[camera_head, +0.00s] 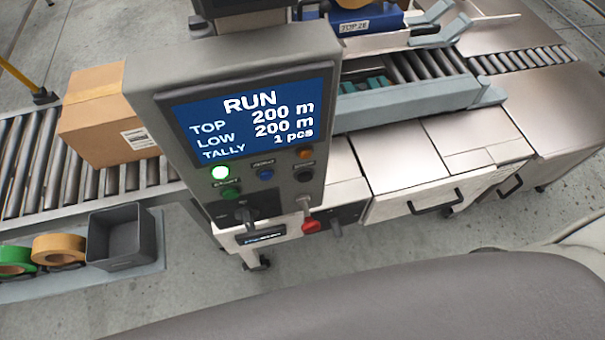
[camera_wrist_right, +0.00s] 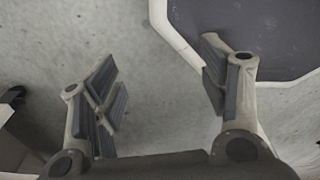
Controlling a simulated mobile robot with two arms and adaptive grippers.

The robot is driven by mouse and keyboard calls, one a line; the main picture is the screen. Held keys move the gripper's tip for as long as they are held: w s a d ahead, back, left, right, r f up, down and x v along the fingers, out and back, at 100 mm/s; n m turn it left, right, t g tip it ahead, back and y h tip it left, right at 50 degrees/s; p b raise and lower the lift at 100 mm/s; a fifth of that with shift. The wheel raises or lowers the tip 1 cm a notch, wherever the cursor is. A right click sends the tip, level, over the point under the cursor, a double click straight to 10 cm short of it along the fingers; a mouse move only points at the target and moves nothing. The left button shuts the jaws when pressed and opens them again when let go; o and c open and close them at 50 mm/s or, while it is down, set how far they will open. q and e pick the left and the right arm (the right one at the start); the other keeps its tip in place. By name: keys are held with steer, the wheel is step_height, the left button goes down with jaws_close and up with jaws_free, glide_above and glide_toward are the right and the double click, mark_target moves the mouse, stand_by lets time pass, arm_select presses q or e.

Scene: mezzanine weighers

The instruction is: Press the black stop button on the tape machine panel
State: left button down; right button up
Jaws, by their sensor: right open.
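The tape machine panel (camera_head: 143,82) stands in the middle of the head view. Its blue screen (camera_head: 252,116) reads RUN, TOP 200 m, LOW 200 m, TALLY 1 pcs. A round black button (camera_head: 304,174) sits at the panel's lower right, under an orange button (camera_head: 304,153); its label is too small to read. My left gripper is in neither view.
A black rotary knob (camera_head: 243,213) and a red knob (camera_head: 311,225) are low on the machine. A cardboard box (camera_head: 105,120) lies on the roller conveyor (camera_head: 30,170) at left. Tape rolls (camera_head: 60,247) and a grey bin (camera_head: 121,238) are on a shelf below.

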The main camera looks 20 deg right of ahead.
steer(key=shift+s+d, duration=0.45)
